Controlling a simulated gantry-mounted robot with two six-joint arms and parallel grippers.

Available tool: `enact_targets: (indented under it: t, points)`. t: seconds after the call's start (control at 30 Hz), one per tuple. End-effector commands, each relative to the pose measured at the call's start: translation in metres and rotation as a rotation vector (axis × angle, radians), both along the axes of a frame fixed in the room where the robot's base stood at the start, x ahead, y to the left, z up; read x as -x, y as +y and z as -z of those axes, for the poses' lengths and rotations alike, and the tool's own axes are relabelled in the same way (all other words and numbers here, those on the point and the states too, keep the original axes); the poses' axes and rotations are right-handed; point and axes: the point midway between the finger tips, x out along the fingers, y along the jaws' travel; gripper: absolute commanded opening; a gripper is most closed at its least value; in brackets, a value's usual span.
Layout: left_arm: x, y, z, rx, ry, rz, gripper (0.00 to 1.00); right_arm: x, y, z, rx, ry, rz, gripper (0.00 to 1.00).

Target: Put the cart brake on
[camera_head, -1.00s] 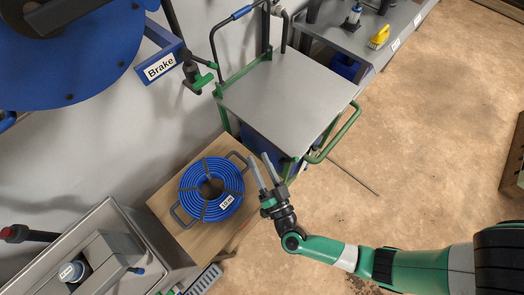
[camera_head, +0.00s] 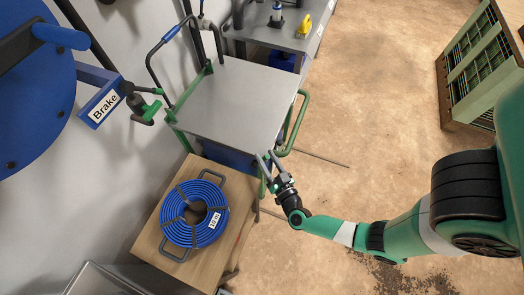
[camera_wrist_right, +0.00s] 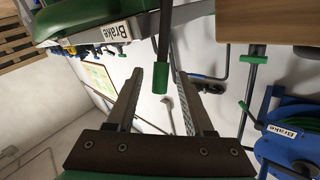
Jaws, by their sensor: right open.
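The cart (camera_head: 245,100) has a grey top and a green frame and stands by the wall in the head view. In the right wrist view, a "Brake" label (camera_wrist_right: 111,33) sits on the cart's edge. Beside it a dark lever with a green tip (camera_wrist_right: 161,78) points down the picture, in line with the gap between my fingers. My right gripper (camera_head: 268,158) is open and empty at the cart's near corner. Its fingers also show in the wrist view (camera_wrist_right: 160,85), apart; whether they straddle the lever in depth I cannot tell. My left gripper is not in view.
A blue hose reel (camera_head: 35,100) at the left has its own "Brake" label (camera_head: 103,106) and a green-handled lever (camera_head: 148,112). A blue hose coil (camera_head: 180,235) lies on a wooden stand (camera_head: 150,240). A green crate (camera_head: 485,60) stands at the right. Open floor (camera_head: 375,110) lies between.

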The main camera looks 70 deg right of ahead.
Motion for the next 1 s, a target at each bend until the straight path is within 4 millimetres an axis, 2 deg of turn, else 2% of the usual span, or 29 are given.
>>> enact_targets:
  t: [0.03, 0.2, 0.53, 0.57, 0.83, 1.0]
  points:
    - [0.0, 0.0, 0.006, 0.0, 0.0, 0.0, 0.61, -0.006, -0.009, 0.002, 0.001, -0.003, 0.008, 0.53]
    - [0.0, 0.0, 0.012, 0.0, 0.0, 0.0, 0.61, -0.023, -0.023, 0.002, 0.001, -0.001, 0.003, 0.53]
    - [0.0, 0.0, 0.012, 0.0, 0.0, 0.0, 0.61, -0.027, -0.027, 0.0, 0.0, 0.001, -0.001, 0.53]
    - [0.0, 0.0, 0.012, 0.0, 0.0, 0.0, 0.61, -0.027, -0.027, 0.0, 0.0, 0.001, -0.001, 0.49]
    - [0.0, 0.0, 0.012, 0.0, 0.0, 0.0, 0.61, -0.027, -0.026, 0.0, 0.0, 0.001, 0.0, 0.0]
    - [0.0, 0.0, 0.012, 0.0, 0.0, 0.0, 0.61, -0.027, -0.026, 0.0, 0.0, 0.001, 0.0, 0.0]
